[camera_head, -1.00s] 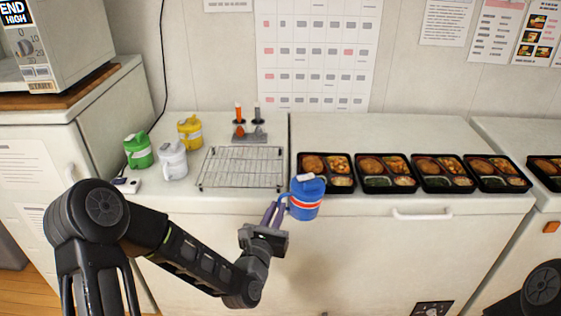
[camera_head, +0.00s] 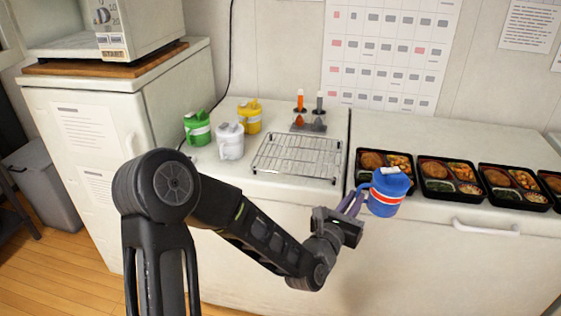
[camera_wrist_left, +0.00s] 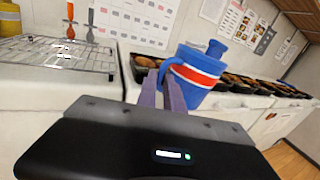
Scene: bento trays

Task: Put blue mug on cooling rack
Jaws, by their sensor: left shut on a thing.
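The blue mug (camera_head: 386,193) has a red and white band and is held upright in the air in front of the counter's front edge. My left gripper (camera_head: 354,206) is shut on its handle. In the left wrist view the fingers (camera_wrist_left: 163,92) grip the handle of the mug (camera_wrist_left: 200,72). The cooling rack (camera_head: 297,157) is a bare wire rack lying on the counter, to the left of and behind the mug. It also shows in the left wrist view (camera_wrist_left: 60,54) at the left. My right gripper is not in view.
Several bento trays (camera_head: 451,196) line the counter to the right. A microwave (camera_head: 127,25) sits at the upper left.

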